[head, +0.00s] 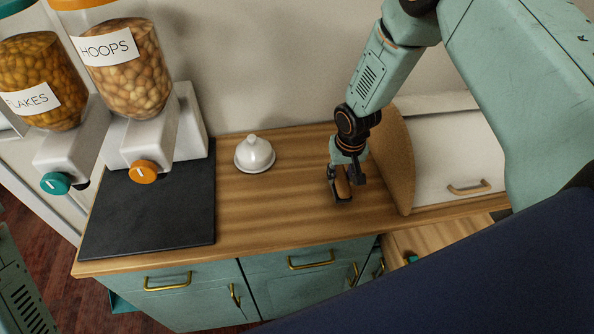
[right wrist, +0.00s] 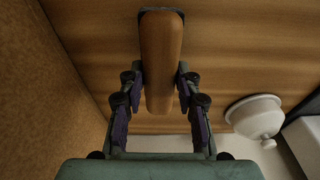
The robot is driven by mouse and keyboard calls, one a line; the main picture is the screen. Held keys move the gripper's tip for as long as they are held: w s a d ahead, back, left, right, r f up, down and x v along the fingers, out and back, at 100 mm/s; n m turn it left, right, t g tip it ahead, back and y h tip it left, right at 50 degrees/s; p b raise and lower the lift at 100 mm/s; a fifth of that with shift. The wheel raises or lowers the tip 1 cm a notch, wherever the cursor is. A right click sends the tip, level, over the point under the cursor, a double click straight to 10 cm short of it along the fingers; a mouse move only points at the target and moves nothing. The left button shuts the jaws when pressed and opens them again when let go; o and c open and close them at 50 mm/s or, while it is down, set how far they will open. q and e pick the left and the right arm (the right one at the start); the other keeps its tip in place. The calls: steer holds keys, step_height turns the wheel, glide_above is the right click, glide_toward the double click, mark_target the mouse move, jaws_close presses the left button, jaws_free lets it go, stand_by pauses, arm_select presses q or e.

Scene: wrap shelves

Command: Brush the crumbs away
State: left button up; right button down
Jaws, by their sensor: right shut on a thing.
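My right gripper (head: 346,184) is above the wooden counter (head: 285,215), just left of the bread bin's wooden end. It is shut on a brush with a wooden handle (right wrist: 162,65). The brush's dark lower part (head: 341,200) is at or very near the counter top; I cannot tell if it touches. In the right wrist view the handle lies between both fingers. I cannot make out any crumbs on the counter. My left gripper is out of view.
A white lidded dish (head: 254,154) stands left of the brush. A dark slate mat (head: 150,215) lies at the counter's left, under two cereal dispensers (head: 125,70). A bread bin (head: 440,150) stands on the right.

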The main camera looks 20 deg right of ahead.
steer(key=shift+a+r+p, duration=0.25)
steer(key=shift+r+p, duration=0.15)
steer(key=shift+r, duration=0.25)
steer(key=shift+s+a+r+p, duration=0.15)
steer(key=shift+r+p, duration=0.5)
steer(key=shift+r, duration=0.3)
steer(key=shift+d+r+p, duration=0.15)
steer(key=shift+r+p, duration=0.35)
steer(key=shift+r, duration=0.2)
steer(key=shift+d+r+p, duration=0.1)
steer(key=shift+r+p, duration=0.4)
steer(key=shift+r, duration=0.2)
steer(key=shift+a, duration=0.1)
steer(key=shift+f, duration=0.1)
